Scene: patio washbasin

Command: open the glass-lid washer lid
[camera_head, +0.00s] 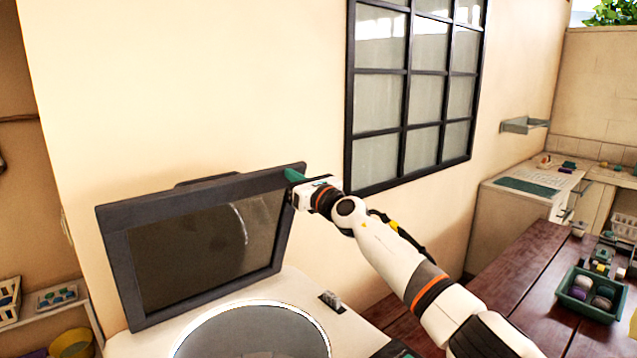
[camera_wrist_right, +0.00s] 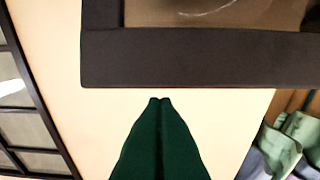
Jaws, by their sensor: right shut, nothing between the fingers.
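The washer's glass lid (camera_head: 118,262) stands raised and nearly upright at the back of the white washer (camera_head: 305,287), in a dark frame around a glass pane. The round drum opening (camera_head: 255,335) shows uncovered below it. My left gripper is out of view.
A beige wall stands close behind the lid, with a black-barred window (camera_head: 408,100) to the right. A dark wooden table (camera_head: 515,262) at right holds a green tray (camera_head: 585,305) of round items. A yellow bucket (camera_head: 72,343) is at lower left.

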